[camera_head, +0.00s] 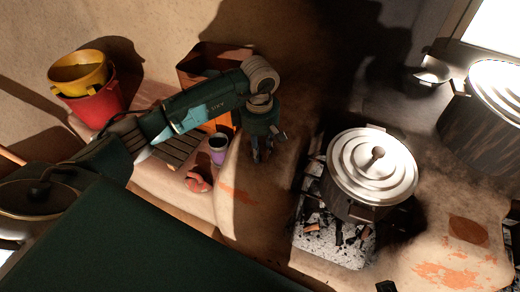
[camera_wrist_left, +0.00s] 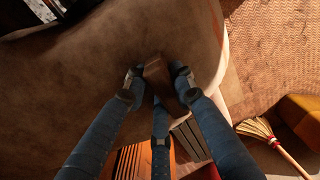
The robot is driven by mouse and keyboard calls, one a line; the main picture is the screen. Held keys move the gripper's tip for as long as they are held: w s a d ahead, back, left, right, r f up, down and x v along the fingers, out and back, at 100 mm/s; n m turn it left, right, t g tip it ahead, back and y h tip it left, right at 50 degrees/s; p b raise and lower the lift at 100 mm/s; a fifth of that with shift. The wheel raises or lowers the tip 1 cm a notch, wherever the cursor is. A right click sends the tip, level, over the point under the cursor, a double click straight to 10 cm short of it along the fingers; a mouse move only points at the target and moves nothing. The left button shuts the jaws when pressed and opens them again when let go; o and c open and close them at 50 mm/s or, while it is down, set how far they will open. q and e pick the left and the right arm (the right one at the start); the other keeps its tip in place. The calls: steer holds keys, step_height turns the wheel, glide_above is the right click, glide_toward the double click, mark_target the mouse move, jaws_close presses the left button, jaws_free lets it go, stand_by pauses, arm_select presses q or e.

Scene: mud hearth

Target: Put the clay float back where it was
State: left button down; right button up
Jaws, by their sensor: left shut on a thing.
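My left gripper (camera_head: 263,150) is over the mud ledge (camera_head: 240,195), left of the hearth's fire pit. In the left wrist view its fingers (camera_wrist_left: 156,82) are shut on a small brown block, which I take for the clay float (camera_wrist_left: 157,72). The float lies between the fingertips, close to the brown mud surface; I cannot tell whether it touches it. In the head view the float is hidden by the fingers and shadow. My right gripper is not in view.
A lidded pot (camera_head: 372,170) sits over the coals to the right. Left of the gripper are a purple cup (camera_head: 217,150), a red item (camera_head: 199,180) and a slatted piece (camera_head: 178,150). Yellow and red buckets (camera_head: 95,103) stand far left. A broom (camera_wrist_left: 262,132) lies below.

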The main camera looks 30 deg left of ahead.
mark_target(260, 146)
arm_select(q)
steer(key=shift+f, duration=0.1)
steer(key=c, duration=1.4)
jaws_free()
steer(key=shift+c, duration=0.2)
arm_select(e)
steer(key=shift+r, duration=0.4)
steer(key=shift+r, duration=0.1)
arm_select(q)
step_height(260, 146, up, 12)
steer(key=shift+r+p, duration=0.15)
steer(key=shift+p, duration=0.7)
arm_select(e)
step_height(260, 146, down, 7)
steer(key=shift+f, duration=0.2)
